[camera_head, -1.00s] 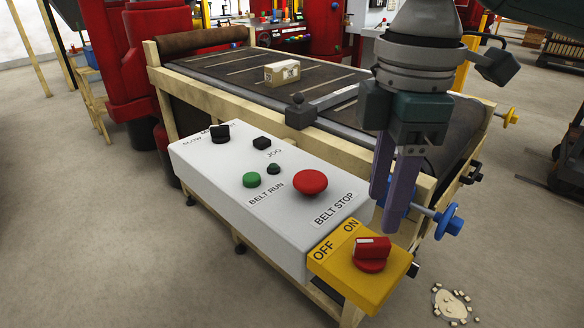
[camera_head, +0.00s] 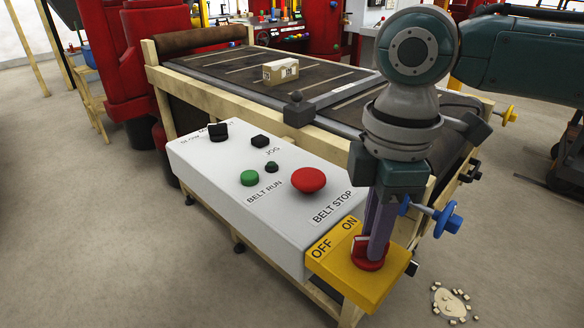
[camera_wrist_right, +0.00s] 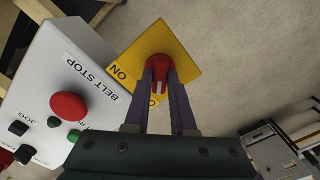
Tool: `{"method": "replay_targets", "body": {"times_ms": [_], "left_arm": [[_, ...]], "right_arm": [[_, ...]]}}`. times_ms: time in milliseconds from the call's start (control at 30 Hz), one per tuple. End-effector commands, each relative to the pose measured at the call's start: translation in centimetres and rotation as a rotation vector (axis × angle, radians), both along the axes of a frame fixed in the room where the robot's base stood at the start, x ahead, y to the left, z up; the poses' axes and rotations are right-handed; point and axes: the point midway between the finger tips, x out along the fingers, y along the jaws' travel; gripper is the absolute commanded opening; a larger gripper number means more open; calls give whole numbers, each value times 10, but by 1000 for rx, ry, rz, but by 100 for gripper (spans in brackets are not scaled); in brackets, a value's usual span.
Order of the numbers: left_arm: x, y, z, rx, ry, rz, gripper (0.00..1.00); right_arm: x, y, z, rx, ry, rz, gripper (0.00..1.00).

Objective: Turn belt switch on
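The belt switch is a red rotary knob (camera_head: 369,259) on a yellow plate (camera_head: 345,283) marked OFF and ON. In the right wrist view the knob (camera_wrist_right: 158,62) lies at my right fingertips. My right gripper (camera_head: 375,252) points down over it, its two purple fingers on either side of the knob's raised handle. A gap shows between the fingers, with red in it at the tips. Whether the fingers press on the handle is unclear. The fingers hide much of the knob, so its setting is hard to read. My left gripper is not in view.
The white control box (camera_head: 222,196) beside the plate carries a red BELT STOP button (camera_head: 309,180), a green BELT RUN button (camera_head: 249,178) and black controls. Behind it is the conveyor with a tan brick (camera_head: 281,70). A blue hand knob (camera_head: 448,219) juts out right of my gripper.

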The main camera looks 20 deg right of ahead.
Motion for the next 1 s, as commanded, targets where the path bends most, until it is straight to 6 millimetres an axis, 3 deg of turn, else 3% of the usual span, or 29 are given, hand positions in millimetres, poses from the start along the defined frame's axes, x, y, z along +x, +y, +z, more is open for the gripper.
{"method": "replay_targets", "body": {"times_ms": [200,667,1000], "left_arm": [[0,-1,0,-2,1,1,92],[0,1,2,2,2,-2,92],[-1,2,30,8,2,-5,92]], "right_arm": [[0,0,0,0,0,0,0],[0,0,1,0,1,-10,0],[-1,1,6,1,4,-162,0]]}}
